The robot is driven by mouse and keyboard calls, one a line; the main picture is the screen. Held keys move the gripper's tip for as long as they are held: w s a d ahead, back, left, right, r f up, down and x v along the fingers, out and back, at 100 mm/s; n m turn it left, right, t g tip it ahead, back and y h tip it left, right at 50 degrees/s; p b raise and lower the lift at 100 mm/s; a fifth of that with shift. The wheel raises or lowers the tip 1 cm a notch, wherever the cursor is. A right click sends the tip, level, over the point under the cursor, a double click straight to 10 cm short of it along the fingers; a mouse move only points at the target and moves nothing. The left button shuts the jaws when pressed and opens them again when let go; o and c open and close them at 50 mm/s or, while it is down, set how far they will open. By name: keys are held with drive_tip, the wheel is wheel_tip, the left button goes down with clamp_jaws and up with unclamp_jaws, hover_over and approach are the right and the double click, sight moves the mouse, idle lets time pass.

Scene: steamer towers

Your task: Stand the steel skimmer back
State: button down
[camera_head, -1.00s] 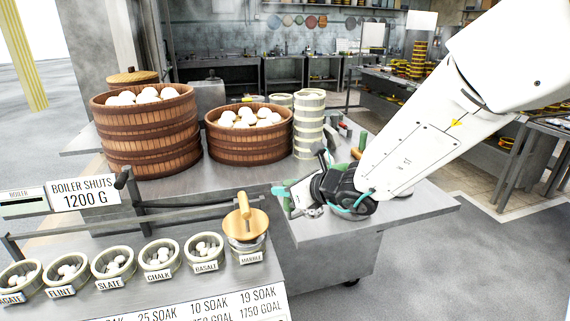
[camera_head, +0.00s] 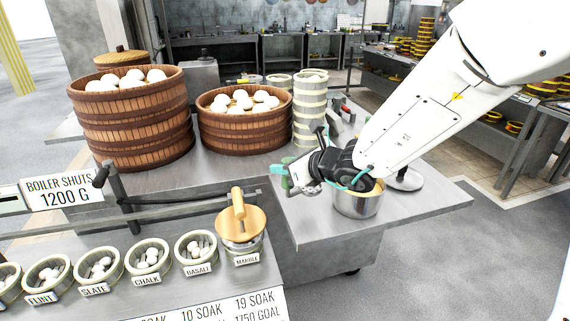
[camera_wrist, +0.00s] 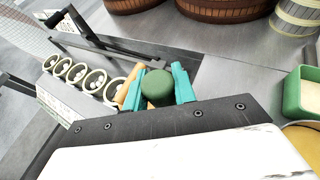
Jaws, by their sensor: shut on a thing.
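My gripper (camera_head: 288,179) is in front of the tall round steamers, over the steel counter's left part. In the wrist view its teal fingers (camera_wrist: 158,87) are shut on a dark green, round-ended piece (camera_wrist: 158,86). This may be the skimmer's handle end, but I cannot tell for sure. The skimmer's steel head is not clearly visible. A steel pot (camera_head: 356,204) with a yellowish inside stands on the counter, partly behind my wrist. A flat round steel piece (camera_head: 408,181) lies right of the pot, partly hidden by my arm; I cannot tell what it is.
Two brown wooden steamers with white buns, a large one (camera_head: 130,120) and a lower one (camera_head: 243,125), stand behind, beside a pale steamer stack (camera_head: 309,115). A row of labelled bowls and a wooden-lidded jar (camera_head: 240,226) stands front left. A green tray (camera_wrist: 302,93) is right of my gripper.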

sight(291, 189)
drive_tip(key=shift+f, duration=3.4)
drive_tip(key=c, duration=1.4)
unclamp_jaws()
drive_tip(key=shift+s+a, duration=0.1)
drive_tip(key=shift+s, duration=0.05)
drive_tip(key=shift+w+d+v, duration=0.15)
drive_tip(key=shift+w+v, duration=0.05)
drive_tip(key=shift+v, duration=0.9)
drive_tip(key=shift+w+d+v, duration=0.15)
drive_tip(key=shift+v, duration=1)
drive_tip(key=shift+w+d+v, duration=0.15)
drive_tip(key=shift+w+v, duration=0.05)
drive_tip(key=shift+v, duration=0.9)
drive_tip(key=shift+s+r, duration=0.1)
